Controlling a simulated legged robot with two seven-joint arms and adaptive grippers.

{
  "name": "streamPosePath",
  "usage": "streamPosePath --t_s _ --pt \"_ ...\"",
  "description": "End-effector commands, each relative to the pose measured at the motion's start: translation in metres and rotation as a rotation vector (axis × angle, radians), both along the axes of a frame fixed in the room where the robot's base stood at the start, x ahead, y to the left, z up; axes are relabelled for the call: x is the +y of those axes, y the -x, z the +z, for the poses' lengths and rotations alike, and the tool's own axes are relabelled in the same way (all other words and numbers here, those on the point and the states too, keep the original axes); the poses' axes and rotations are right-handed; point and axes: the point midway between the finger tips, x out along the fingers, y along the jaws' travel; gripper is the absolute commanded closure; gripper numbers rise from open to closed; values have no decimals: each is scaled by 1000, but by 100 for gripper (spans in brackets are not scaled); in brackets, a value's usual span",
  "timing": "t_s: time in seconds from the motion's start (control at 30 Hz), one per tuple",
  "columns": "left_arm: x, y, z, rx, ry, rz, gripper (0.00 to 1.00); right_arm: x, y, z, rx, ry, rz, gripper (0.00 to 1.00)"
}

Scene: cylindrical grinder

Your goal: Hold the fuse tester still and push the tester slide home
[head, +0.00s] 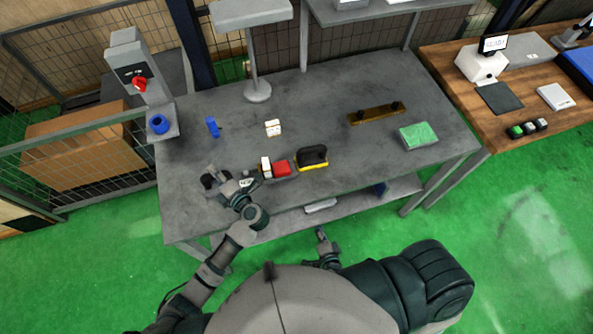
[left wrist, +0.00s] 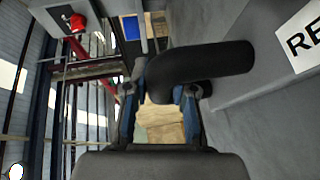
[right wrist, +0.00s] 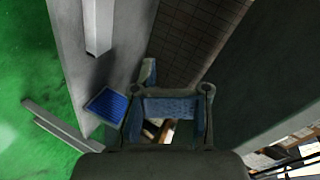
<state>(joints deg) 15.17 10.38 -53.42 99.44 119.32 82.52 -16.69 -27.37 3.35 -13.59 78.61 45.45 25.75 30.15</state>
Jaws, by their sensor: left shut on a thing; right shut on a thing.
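The fuse tester, as I take it, is a grey block with a white label (head: 247,183) on the left front of the bench; it also shows in the left wrist view (left wrist: 262,98), its label cut off after "RE". A black bent handle (left wrist: 205,72) sticks out from it. My left gripper (head: 218,176) is shut on this handle, which passes between its fingertips. I cannot clearly make out the tester slide; my arm hides part of the block. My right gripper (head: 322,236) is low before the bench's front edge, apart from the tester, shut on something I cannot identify.
A white block (head: 266,167), a red block (head: 282,168) and a black-and-yellow piece (head: 313,157) stand right of the tester. A blue part (head: 212,127), a brown bar (head: 376,114) and a green box (head: 418,136) lie farther back. Bare bench (head: 350,145) lies between.

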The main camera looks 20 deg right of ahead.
Motion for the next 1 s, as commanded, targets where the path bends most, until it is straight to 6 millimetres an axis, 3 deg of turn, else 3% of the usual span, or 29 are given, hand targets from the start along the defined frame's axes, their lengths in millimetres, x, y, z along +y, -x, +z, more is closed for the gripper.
streamPosePath --t_s 0.03,0.1,0.2,0.43,0.53,0.73,0.9,1.0 --pt "0 2 -6 13 0 -1 100 -9 -10 36 -100 -119 -115 100" --pt "0 2 -6 13 0 -1 100 -25 -18 79 -227 -287 -271 100" --pt "0 2 -6 13 0 -1 100 -49 -18 125 -373 -494 -455 100" --pt "0 3 -7 15 -1 -1 100 -89 0 195 -614 -875 -759 100" --pt "0 3 -7 15 -1 0 100 -84 -14 228 -633 -934 -664 100" --pt "0 3 -7 16 0 0 100 -35 -48 246 -506 -715 -258 100" --pt "0 3 -7 16 0 0 100 4 -57 240 -401 -501 25 100" --pt "0 3 -7 16 -1 0 100 18 -58 235 -361 -414 126 100"
